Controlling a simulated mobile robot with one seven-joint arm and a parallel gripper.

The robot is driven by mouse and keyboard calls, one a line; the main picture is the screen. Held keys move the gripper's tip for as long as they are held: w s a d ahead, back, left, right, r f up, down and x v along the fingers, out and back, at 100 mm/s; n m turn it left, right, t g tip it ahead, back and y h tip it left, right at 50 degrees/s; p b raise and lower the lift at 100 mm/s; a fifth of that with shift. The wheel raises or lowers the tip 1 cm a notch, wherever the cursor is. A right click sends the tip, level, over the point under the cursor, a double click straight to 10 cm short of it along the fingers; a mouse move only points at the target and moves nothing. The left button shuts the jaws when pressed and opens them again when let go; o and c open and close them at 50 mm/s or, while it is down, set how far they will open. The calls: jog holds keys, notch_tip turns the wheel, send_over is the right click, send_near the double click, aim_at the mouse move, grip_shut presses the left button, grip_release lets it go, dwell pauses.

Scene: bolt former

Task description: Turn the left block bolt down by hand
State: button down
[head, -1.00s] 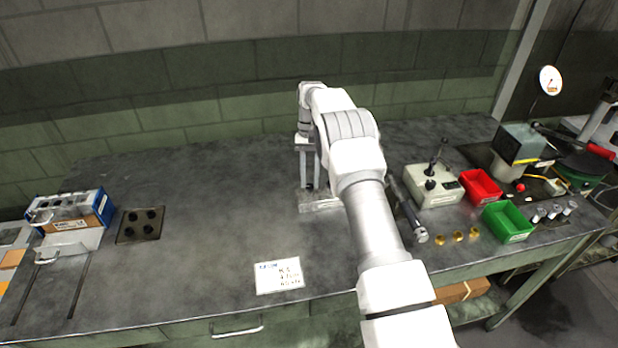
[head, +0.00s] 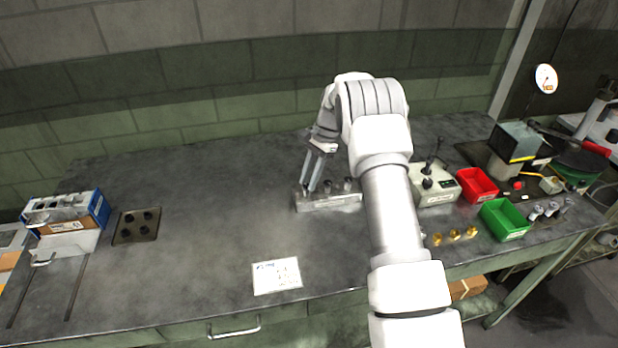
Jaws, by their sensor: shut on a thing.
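The metal block (head: 335,203) lies near the middle of the bench, partly behind my arm. Dark bolt heads stand on it; a middle one (head: 328,186) and a right one (head: 348,184) show. My gripper (head: 307,189) points down and tilted at the block's left end. Its fingers are shut on the left block bolt, which they hide. How far that bolt is down cannot be seen.
A control box with a lever (head: 437,187), a red bin (head: 477,185) and a green bin (head: 504,220) stand on the right. Several brass pieces (head: 455,234) lie before them. A white card (head: 277,276) lies in front.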

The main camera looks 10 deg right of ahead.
jog(key=shift+r+m, duration=0.15)
jog(key=shift+m, duration=0.35)
jog(key=shift+w, duration=0.1)
jog(key=c, duration=0.6)
grip_release()
jog(key=shift+c, duration=0.2)
jog(key=p+v, duration=0.1)
jog(key=v, duration=1.6)
jog(key=shift+s+d+r, duration=0.15)
jog(key=shift+s+d, duration=0.05)
jog(key=shift+s, duration=0.2)
